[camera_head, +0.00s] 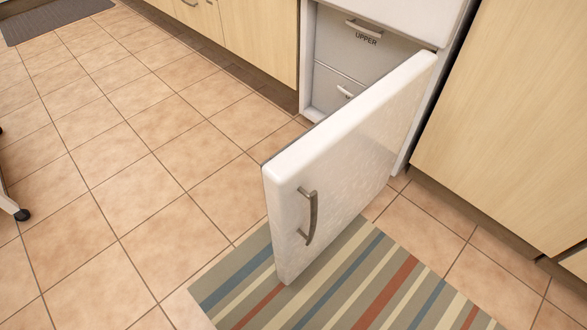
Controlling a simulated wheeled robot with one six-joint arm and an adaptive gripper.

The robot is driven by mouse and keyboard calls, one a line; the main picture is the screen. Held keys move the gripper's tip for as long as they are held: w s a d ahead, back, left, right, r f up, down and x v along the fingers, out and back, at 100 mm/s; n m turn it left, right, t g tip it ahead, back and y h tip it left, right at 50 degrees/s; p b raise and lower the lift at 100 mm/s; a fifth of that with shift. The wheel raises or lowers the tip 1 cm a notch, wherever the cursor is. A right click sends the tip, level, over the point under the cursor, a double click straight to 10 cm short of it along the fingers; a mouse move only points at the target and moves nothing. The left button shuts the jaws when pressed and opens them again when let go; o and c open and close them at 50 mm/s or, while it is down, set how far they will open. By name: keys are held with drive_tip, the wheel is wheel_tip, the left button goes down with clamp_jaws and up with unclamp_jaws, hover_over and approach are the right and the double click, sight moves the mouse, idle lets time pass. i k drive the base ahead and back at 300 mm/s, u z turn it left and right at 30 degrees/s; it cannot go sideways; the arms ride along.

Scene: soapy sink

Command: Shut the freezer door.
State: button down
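The white freezer door (345,165) stands wide open, swung out from its hinge side at the right of the freezer. Its outer face, with a curved metal handle (309,217), faces right and toward me. The freezer body (390,15) stands at the top centre. My gripper is not in view.
A striped mat (350,285) lies on the tiled floor under the door's free end. Wooden cabinets stand left (262,40) and right (510,120) of the freezer. A wheeled leg (14,208) shows at the left edge. The tiled floor left of the door is clear.

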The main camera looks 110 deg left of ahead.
sight(314, 186)
drive_tip(key=u, duration=3.15)
drive_tip(key=i, duration=0.5)
drive_tip(key=k, duration=1.25)
drive_tip(key=u, duration=0.25)
drive_tip(key=i, duration=0.8)
drive_tip(key=z, duration=0.05)
